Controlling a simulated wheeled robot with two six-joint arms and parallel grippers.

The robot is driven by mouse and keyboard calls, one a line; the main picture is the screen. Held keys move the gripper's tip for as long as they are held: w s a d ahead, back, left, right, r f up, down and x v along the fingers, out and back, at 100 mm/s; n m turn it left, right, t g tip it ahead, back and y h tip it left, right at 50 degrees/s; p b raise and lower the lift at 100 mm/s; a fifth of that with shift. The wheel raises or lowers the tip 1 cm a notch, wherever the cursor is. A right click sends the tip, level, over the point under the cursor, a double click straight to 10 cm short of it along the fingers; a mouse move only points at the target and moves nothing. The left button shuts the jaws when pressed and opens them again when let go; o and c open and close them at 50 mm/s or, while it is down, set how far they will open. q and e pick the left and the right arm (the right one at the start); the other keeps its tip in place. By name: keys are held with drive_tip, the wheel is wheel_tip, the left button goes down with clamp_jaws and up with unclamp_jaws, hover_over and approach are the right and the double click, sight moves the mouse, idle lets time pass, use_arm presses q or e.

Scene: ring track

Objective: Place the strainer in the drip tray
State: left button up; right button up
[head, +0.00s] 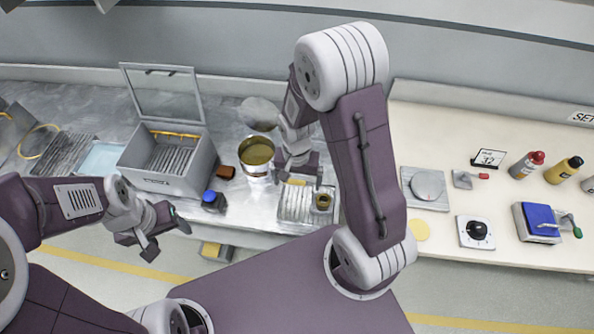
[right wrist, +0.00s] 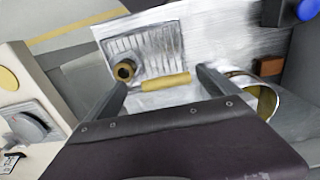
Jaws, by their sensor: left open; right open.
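The drip tray (head: 292,207) is a shallow ribbed metal tray near the steel counter's front edge. In the right wrist view the tray (right wrist: 150,46) lies beyond my fingers. A small round cup-like piece with a dark yellow inside (head: 322,201), perhaps the strainer, rests at one corner of the tray; it also shows in the right wrist view (right wrist: 125,71). A yellow bar (right wrist: 166,82) lies along the tray's edge; I cannot tell whether it belongs to the strainer. My right gripper (head: 298,179) is open above the bar. My left gripper (head: 167,240) is open and empty, left of the tray.
An open can of yellow liquid (head: 257,154) stands left of my right gripper. A blue-capped jar (head: 214,201), a brown block (head: 226,172) and an open grey box (head: 170,185) stand further left. The cream table (head: 455,145) on the right holds a dial (head: 476,231) and bottles.

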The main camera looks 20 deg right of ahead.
wheel_tip(320, 180, up, 11)
drive_tip(key=p, duration=0.1)
drive_tip(key=s+f+n+t, duration=0.1)
drive_tip(key=s+n, duration=0.5)
drive_tip(key=shift+d, duration=0.3)
drive_tip(key=shift+w, duration=0.1)
idle(0.9)
